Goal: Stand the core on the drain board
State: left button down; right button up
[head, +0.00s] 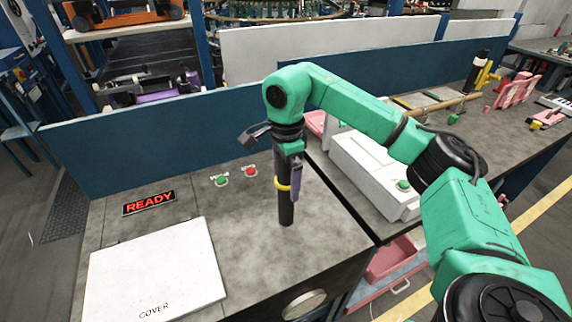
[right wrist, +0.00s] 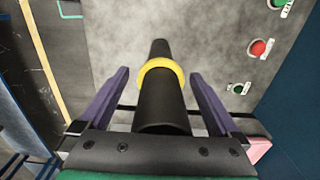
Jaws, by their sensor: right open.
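The core, a black cylinder with a yellow ring (head: 286,211), is upright, and its lower end appears to meet the grey bench top (head: 250,245). The core also shows in the right wrist view (right wrist: 160,108), running away between the fingers. My right gripper (head: 288,188) is open, with its purple fingers on either side of the core below the ring's level or near it; gaps show beside the core in the wrist view. My left gripper is in neither view. I cannot tell which surface is the drain board.
A white lid marked COVER (head: 160,270) lies at the front left, near a READY sign (head: 149,203). Green (head: 221,180) and red (head: 250,171) buttons sit behind the core. A white box (head: 370,172) stands right. A blue panel (head: 150,150) closes the back.

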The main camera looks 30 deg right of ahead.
notch_tip(320, 180, up, 14)
jog(key=p, duration=0.2)
jog(key=shift+r, duration=0.2)
jog(key=shift+s+f, duration=0.1)
